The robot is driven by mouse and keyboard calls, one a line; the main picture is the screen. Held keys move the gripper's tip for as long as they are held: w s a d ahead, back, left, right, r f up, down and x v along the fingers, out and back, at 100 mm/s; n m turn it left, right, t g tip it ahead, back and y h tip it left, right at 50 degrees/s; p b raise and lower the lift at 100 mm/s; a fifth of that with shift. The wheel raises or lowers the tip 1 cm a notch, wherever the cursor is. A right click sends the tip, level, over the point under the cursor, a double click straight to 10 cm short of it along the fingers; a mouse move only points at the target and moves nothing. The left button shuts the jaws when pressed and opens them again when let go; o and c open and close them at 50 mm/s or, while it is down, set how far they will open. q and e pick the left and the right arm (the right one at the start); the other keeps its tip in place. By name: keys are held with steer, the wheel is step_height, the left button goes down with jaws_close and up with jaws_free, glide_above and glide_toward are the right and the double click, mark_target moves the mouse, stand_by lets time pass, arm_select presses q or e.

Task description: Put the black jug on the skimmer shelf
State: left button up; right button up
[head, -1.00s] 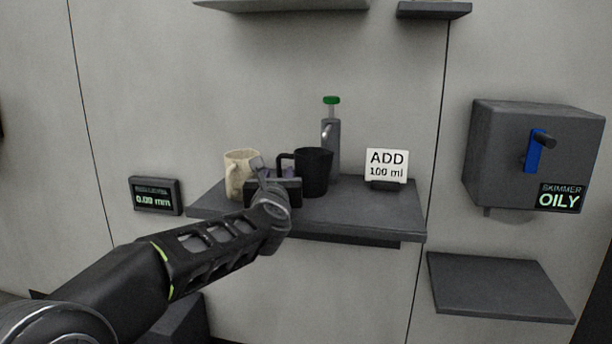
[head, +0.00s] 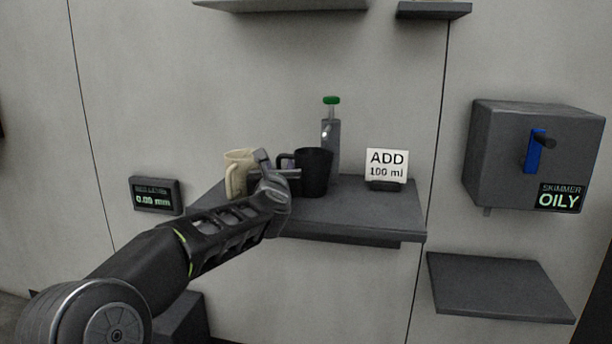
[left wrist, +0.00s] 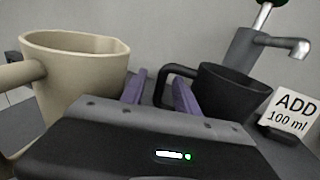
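The black jug (head: 316,172) stands upright on the middle wall shelf (head: 350,217), its handle pointing left. In the left wrist view the black jug (left wrist: 232,95) is right of the fingers, with its handle close to the right finger. My left gripper (head: 282,168) is at the jug's handle side, between it and a cream jug. In the left wrist view its two purple fingers (left wrist: 160,92) stand apart with nothing clearly between them. The skimmer shelf (head: 495,287) is the bare grey shelf at lower right, below the skimmer box. My right gripper is not in view.
The cream jug (head: 238,172) stands close left of my gripper; it also shows in the left wrist view (left wrist: 75,75). A grey tap with a green top (head: 331,135) is behind the black jug. An "ADD 100 ml" sign (head: 387,164) stands right. The skimmer box (head: 520,150) reads OILY.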

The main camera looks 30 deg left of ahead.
arm_select(q)
jaws_close()
stand_by(0.4)
stand_by(1.1)
